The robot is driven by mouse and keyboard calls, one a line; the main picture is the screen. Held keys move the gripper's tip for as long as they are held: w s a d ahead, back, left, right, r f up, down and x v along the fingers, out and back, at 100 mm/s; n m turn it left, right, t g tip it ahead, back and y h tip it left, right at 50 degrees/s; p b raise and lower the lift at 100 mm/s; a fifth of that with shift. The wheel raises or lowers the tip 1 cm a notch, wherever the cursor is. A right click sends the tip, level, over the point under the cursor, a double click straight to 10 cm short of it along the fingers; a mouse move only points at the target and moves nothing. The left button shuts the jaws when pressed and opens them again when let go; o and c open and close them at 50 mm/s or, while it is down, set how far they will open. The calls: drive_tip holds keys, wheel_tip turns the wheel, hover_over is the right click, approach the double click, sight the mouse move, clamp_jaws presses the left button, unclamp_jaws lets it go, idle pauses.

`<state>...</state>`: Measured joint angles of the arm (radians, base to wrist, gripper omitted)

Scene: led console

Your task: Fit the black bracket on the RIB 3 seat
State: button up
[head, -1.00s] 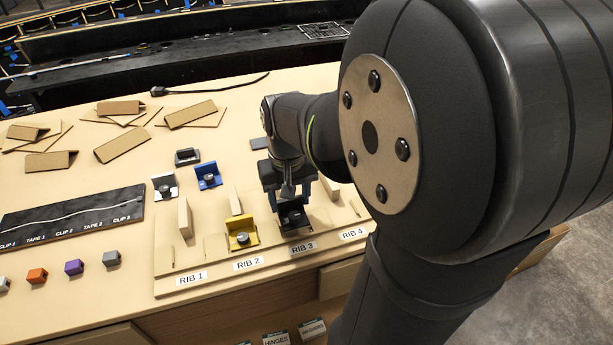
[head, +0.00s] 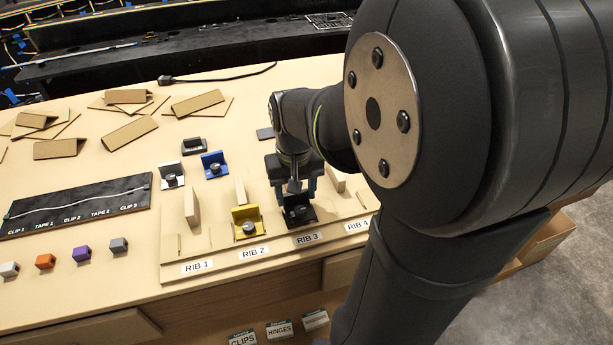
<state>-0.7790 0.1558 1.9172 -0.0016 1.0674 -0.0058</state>
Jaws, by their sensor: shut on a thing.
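The black bracket (head: 299,214) is at the RIB 3 (head: 307,238) seat, just behind its label. My gripper (head: 296,190) is above it, pointing down, and is shut on the bracket. From this angle I cannot tell whether the bracket is fully seated or slightly above the board. The rib behind it is hidden by the gripper. The yellow bracket (head: 246,222) stands on the RIB 2 (head: 254,252) seat, to the left.
A white bracket (head: 171,175), a blue bracket (head: 214,164) and a dark grey bracket (head: 194,146) stand behind the ribbed board (head: 215,266). Coloured clips (head: 82,252) lie at the left near the black cable panel (head: 78,208). The RIB 1 (head: 197,267) seat is empty.

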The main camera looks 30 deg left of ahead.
drive_tip(key=shift+f, duration=0.55)
idle(0.4)
drive_tip(key=o, duration=1.1)
wheel_tip(320, 180, up, 18)
drive_tip(key=shift+f, duration=0.25)
drive_tip(key=shift+f, duration=0.1)
wheel_tip(320, 180, down, 17)
drive_tip(key=shift+f, duration=0.15)
idle(0.4)
